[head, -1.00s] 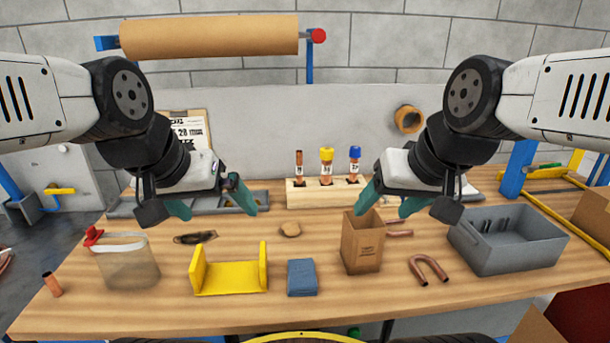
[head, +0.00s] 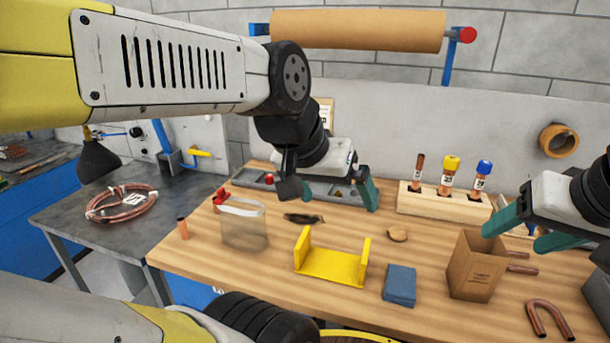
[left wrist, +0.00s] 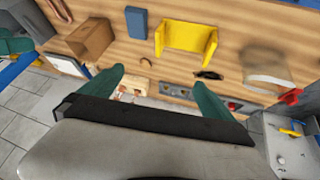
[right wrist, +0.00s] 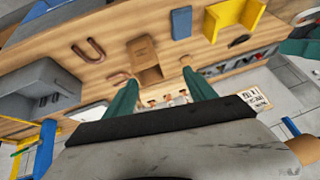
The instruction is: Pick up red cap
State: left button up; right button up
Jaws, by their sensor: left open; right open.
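A red cap-like piece (head: 220,197) sits at the upper left corner of a clear, cloudy container (head: 245,228) on the left of the table. It also shows in the left wrist view (left wrist: 291,97). A small red spot (head: 268,178) lies at the grey tray behind; it is too small to name. My left gripper (head: 340,195) is open and empty above the back of the table, right of the container. My right gripper (head: 527,232) is open and empty near the cardboard box, far from the red piece.
A wooden rack (head: 430,200) holds tubes, two with yellow and blue caps. A yellow bracket (head: 330,265), blue block (head: 399,285), open cardboard box (head: 475,268) and copper bend (head: 550,318) lie in front. A copper piece (head: 183,228) stands at the left edge. A grey side table (head: 75,225) holds coiled tube.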

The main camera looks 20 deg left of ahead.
aim_at(269, 178)
jog(key=j+z, duration=0.15)
jog(key=j, duration=0.3)
jog(key=k+j+z, duration=0.15)
jog(key=j, duration=0.25)
jog(key=k+j+z, duration=0.1)
jog(key=j, duration=0.3)
jog(key=k+j+z, duration=0.15)
jog(key=j, duration=0.25)
jog(key=k+j+z, duration=0.15)
jog(key=j, duration=0.25)
